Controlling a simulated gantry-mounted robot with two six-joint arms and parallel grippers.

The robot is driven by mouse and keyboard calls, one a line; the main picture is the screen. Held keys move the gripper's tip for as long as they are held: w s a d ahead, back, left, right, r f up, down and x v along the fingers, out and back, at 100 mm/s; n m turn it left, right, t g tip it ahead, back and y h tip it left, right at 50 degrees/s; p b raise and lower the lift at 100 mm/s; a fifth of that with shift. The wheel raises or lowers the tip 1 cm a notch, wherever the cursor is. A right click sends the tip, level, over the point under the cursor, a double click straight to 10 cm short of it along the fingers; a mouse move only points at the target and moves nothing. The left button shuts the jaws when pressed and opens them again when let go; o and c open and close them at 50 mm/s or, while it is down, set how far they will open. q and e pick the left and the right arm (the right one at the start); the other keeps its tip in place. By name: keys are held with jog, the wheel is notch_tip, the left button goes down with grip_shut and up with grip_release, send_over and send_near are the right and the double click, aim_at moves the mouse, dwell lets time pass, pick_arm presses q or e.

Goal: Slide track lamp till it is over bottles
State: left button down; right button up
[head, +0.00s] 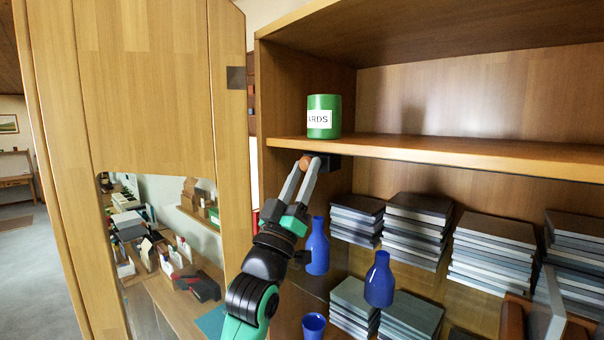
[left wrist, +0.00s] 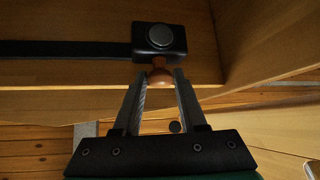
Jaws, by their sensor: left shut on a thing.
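The track lamp (head: 330,161) is a small black box under the shelf, near its left end. In the left wrist view the lamp (left wrist: 160,40) shows a round grey face and sits at the end of a dark track (left wrist: 65,49). My left gripper (head: 309,164) is shut on the lamp's copper-brown knob (left wrist: 160,77). A blue bottle (head: 316,250) stands below the lamp in the picture, partly behind my arm. A second blue bottle (head: 379,282) stands lower and to the right. Their depth relative to the lamp is hard to tell. My right gripper is not in view.
A green labelled tin (head: 323,115) stands on the shelf (head: 450,151) above the lamp. Several stacks of grey-blue books (head: 415,228) fill the shelves at the right. A blue cup (head: 313,325) stands low down. A wooden door (head: 140,90) stands at the left.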

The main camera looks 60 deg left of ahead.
pick_arm(q)
jog(key=shift+a, duration=0.25)
jog(key=shift+c, duration=2.3)
grip_release()
jog(key=shift+s, duration=0.1)
jog(key=shift+f, duration=0.1)
jog(key=b+v, duration=0.4)
jog(key=v, duration=0.7)
jog(key=shift+f, duration=0.2)
jog(key=shift+s+d, duration=0.1)
